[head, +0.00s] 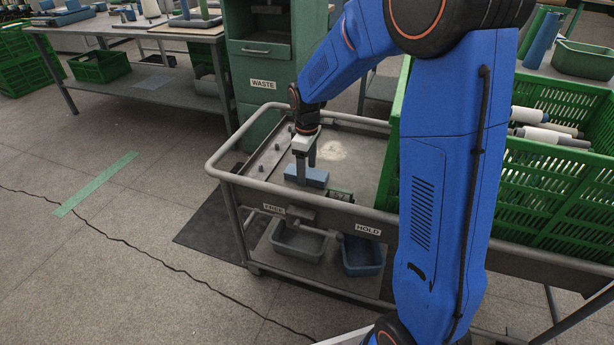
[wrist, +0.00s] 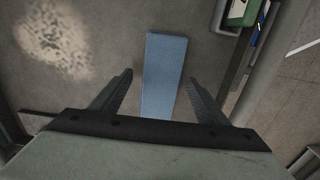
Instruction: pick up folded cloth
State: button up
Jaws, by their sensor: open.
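The folded cloth is a blue strip (wrist: 163,75) lying on the grey cart top (wrist: 105,80), seen between my fingers in the wrist view. In the head view the blue cloth (head: 315,178) lies on the cart, partly hidden by my gripper. My gripper (head: 303,180) points down over the cloth. In the wrist view my gripper (wrist: 162,100) is open, with one finger on each side of the cloth and a gap to both sides. Nothing is held. I cannot tell the exact height of the fingertips above the cart top.
A rail (head: 270,188) runs round the cart. A small green item (head: 340,195) lies near the front edge. A green crate (head: 545,185) with spools stands at the right. A pale patch (head: 331,150) marks the top.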

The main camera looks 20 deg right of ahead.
aim_at(307, 172)
jog(key=c, duration=1.1)
jog(key=shift+c, duration=0.2)
notch_tip(307, 172, up, 10)
